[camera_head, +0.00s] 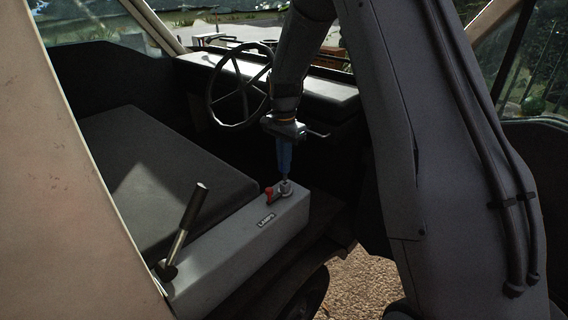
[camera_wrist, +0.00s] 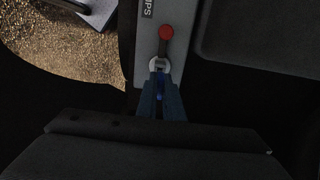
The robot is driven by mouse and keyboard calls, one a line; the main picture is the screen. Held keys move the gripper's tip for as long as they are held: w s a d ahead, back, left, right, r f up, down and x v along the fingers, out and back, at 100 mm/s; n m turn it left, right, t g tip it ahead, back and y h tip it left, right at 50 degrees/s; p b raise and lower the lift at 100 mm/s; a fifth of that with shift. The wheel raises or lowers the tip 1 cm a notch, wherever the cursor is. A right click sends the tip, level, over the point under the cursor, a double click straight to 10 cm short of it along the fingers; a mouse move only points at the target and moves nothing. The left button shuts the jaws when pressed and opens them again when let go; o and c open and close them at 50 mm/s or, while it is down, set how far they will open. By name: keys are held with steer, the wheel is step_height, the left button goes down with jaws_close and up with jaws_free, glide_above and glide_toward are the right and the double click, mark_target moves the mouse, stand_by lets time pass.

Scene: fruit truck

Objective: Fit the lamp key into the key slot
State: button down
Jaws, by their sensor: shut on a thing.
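My gripper (camera_head: 285,174) points straight down with its blue fingers shut, over the grey console beside the seat. The fingertips are at a round pale metal fitting (camera_head: 285,188), where the key slot seems to be. In the wrist view my gripper (camera_wrist: 159,76) ends right at this fitting (camera_wrist: 159,64). The lamp key is between the fingers and mostly hidden; I cannot tell how deep it sits in the slot. A red-tipped lever (camera_head: 269,195) lies beside the fitting; its red knob also shows in the wrist view (camera_wrist: 166,32).
The console (camera_head: 235,262) bears a LAMPS label (camera_head: 266,220). A black-gripped lever (camera_head: 185,228) stands at its near end. The dark seat (camera_head: 160,180) is to the left. The steering wheel (camera_head: 240,88) and dashboard (camera_head: 315,88) are close behind my arm.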

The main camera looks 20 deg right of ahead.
steer(key=shift+f+b, duration=0.6)
steer(key=shift+f, duration=1)
steer(key=c, duration=1.8)
jaws_free()
steer(key=shift+r+b, duration=1.2)
steer(key=shift+r, duration=2.7)
steer(key=s+f+n, duration=0.1)
steer(key=s+n, duration=0.2)
steer(key=s, duration=0.6)
steer(key=s+f+n+t, duration=0.1)
steer(key=s+n, duration=0.3)
steer(key=s, duration=0.5)
steer(key=s+f+n+b, duration=0.1)
steer(key=s+n, duration=0.3)
steer(key=s, duration=0.4)
steer(key=shift+s+d+f, duration=0.1)
steer(key=shift+s+f, duration=0.1)
steer(key=shift+f, duration=0.25)
steer(key=shift+s+d+f, duration=0.1)
steer(key=shift+s+f, duration=0.1)
steer(key=shift+f, duration=0.2)
